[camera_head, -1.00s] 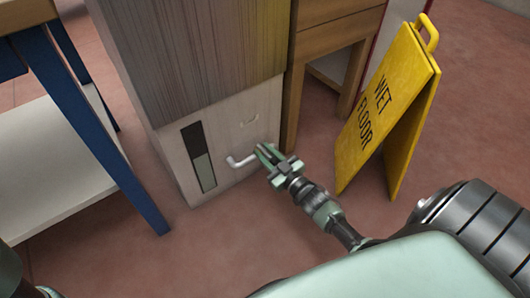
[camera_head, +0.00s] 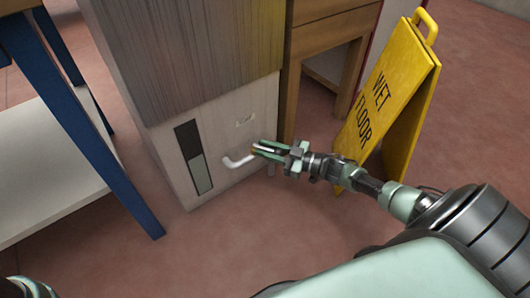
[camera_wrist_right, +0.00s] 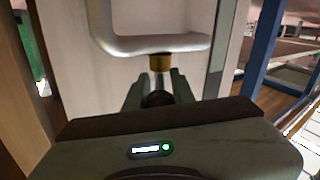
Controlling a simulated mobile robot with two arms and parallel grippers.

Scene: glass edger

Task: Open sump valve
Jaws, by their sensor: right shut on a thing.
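The sump valve's bent, pale metal lever (camera_head: 238,162) sticks out low on the front of a grey cabinet. Its bent bar also shows in the right wrist view (camera_wrist_right: 155,44), with a brass-coloured piece (camera_wrist_right: 160,62) at its near end. My right gripper (camera_head: 262,151) comes from the right and is shut on the lever at its brass-coloured end. In the right wrist view its fingers (camera_wrist_right: 160,88) sit either side of that end, and the exact contact is partly hidden.
A blue-legged table (camera_head: 95,140) stands at left. A wooden table (camera_head: 325,40) and a yellow wet floor sign (camera_head: 390,95) stand at right. The floor in front is clear.

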